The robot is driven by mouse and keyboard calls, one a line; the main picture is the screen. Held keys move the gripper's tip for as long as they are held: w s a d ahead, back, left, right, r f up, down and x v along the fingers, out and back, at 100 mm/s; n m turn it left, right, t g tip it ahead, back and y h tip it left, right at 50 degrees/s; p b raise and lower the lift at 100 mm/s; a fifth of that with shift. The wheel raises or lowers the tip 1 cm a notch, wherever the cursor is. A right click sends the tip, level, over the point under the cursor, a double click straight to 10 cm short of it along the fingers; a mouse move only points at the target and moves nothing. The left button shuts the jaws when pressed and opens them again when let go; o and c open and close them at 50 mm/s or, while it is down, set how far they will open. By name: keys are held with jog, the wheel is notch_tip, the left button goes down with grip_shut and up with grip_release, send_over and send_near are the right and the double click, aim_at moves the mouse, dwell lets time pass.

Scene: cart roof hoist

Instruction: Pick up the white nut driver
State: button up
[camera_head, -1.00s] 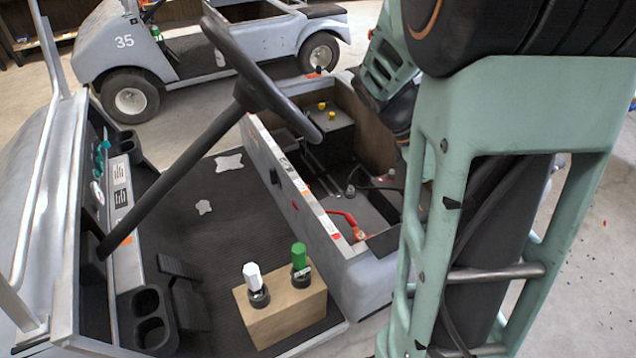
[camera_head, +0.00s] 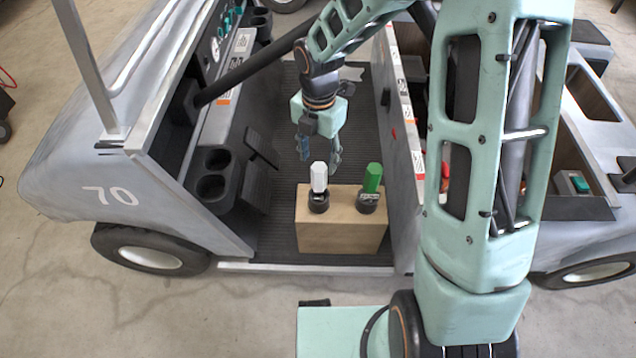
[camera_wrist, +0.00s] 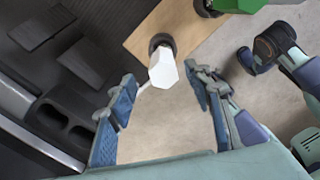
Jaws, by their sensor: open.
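The white nut driver (camera_head: 319,178) stands upright in a black holder on the wooden block (camera_head: 340,232), left of a green nut driver (camera_head: 372,178). In the wrist view the white driver's handle (camera_wrist: 162,70) shows beyond and between my fingertips, with its black holder behind it. My gripper (camera_head: 320,158) hangs open and empty above and behind the white driver in the head view. In the wrist view its two blue-padded fingers (camera_wrist: 160,88) are spread wide. I cannot tell whether a fingertip touches the handle.
The block stands on the black floor mat of the grey cart. The steering column (camera_head: 250,68) and cup holders (camera_head: 212,175) are to the left. A grey seat box (camera_head: 400,100) stands to the right. The green driver is close beside the white one.

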aim_at(319, 182)
jog(key=f+b, duration=0.1)
jog(key=f, duration=0.5)
jog(key=f+b, duration=0.1)
jog(key=f, duration=0.2)
jog(key=shift+s+f+b, duration=0.25)
jog(key=shift+f+b, duration=0.1)
jog(key=shift+d, duration=0.1)
jog(key=shift+c, duration=0.5)
jog(key=shift+r, duration=0.1)
grip_shut()
